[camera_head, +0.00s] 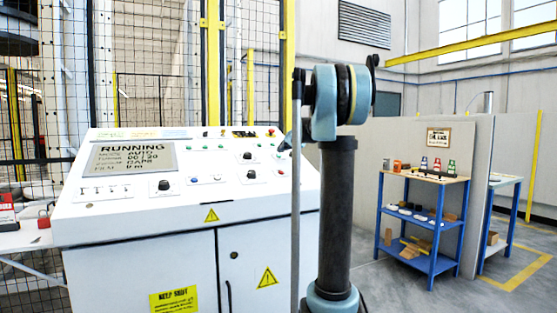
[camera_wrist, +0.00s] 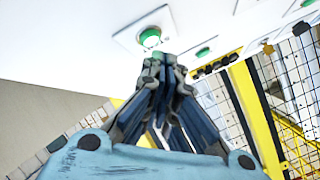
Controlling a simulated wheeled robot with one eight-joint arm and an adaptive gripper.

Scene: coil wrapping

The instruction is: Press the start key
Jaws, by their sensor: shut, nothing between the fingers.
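The white control panel (camera_head: 205,195) stands at left-centre in the head view, its sloped face carrying several small keys and black knobs. Its screen (camera_head: 131,156) reads RUNNING, with AUTO and 00 / 20 below. In the wrist view a round green key (camera_wrist: 150,38) on a pale square plate is right beside my fingertips; I take it for the start key. My gripper (camera_wrist: 161,62) is shut and empty, its tips at the key's lower edge; I cannot tell whether they touch it. In the head view my arm hides the panel's right edge and most of my gripper.
A yellow-framed mesh fence (camera_head: 160,80) stands behind the panel. A blue shelf cart (camera_head: 425,215) with bottles and small parts is at right, before a grey partition (camera_head: 485,150). A red and black item (camera_head: 8,212) lies at far left. Floor between panel and cart looks clear.

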